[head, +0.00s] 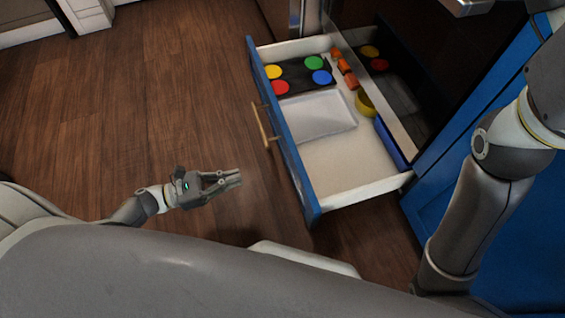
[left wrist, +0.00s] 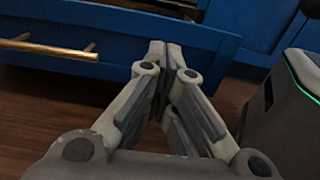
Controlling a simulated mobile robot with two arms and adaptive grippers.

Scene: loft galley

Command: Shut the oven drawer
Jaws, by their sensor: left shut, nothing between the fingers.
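The oven drawer (head: 285,165) is pulled open below the oven. It has a blue front, white inner walls and a brass bar handle (head: 263,125). The blue drawer front (left wrist: 210,45) and the brass handle (left wrist: 45,47) also show in the left wrist view. My left gripper (head: 240,177) is shut and empty, in front of the drawer face, apart from the handle and nearer the drawer's near end. In the left wrist view its fingertips (left wrist: 165,48) point at the drawer front; I cannot tell whether they touch it. My right arm is at the right, its gripper out of view.
The drawer holds a dark board with coloured discs (head: 298,75), a white tray (head: 316,116), several orange blocks (head: 345,66), a yellow bowl (head: 365,103) and a blue item (head: 391,143). A blue cabinet (head: 425,215) stands to the right. The wood floor left is clear.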

